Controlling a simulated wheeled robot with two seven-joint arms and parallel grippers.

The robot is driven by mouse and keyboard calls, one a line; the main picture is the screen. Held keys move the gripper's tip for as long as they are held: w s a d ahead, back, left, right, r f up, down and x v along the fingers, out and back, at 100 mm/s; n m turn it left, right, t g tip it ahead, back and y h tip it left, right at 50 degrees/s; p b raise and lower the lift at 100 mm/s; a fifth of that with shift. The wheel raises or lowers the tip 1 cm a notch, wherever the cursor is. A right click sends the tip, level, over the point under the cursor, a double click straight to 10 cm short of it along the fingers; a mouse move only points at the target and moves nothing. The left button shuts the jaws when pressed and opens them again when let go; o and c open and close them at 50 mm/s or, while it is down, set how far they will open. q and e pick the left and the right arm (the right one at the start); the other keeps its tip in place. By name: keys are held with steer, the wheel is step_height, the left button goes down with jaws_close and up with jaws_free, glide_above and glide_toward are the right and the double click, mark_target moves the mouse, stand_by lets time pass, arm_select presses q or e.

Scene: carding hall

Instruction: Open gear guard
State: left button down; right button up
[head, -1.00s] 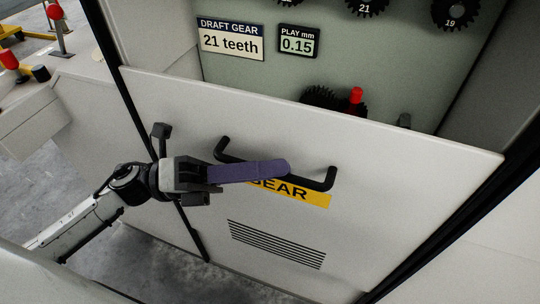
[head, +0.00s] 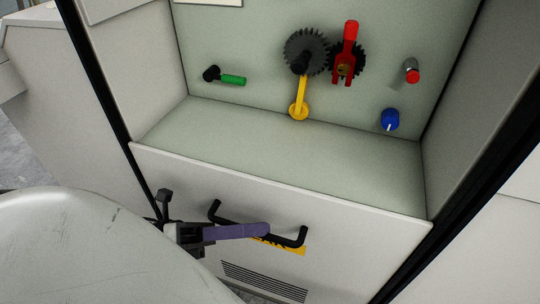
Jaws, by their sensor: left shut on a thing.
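The gear guard (head: 340,232) is a pale grey panel across the lower front of the cabinet. It stands lowered, with the gear compartment showing above its top edge. A black bar handle (head: 289,241) and a partly covered yellow label (head: 291,249) are on its face. My left gripper (head: 262,230), with purple fingers, is shut on the handle, around its middle bar. My right gripper is not in view.
Inside the compartment are dark gears (head: 306,50), a yellow lever (head: 299,105), a red handle (head: 350,35), a green-gripped crank (head: 232,80), a blue knob (head: 390,119) and a red-tipped knob (head: 412,73). Black posts edge the cabinet. The compartment floor (head: 290,145) is clear.

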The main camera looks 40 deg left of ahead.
arm_select(q)
steer(key=shift+f, duration=0.65)
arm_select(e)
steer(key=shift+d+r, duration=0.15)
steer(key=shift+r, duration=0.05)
arm_select(q)
steer(key=c, duration=1.8)
jaws_free()
steer(key=shift+r, duration=0.1)
steer(key=p+v, duration=0.1)
steer(key=v, duration=0.9)
steer(key=shift+s+a, duration=0.1)
steer(key=shift+a, duration=0.1)
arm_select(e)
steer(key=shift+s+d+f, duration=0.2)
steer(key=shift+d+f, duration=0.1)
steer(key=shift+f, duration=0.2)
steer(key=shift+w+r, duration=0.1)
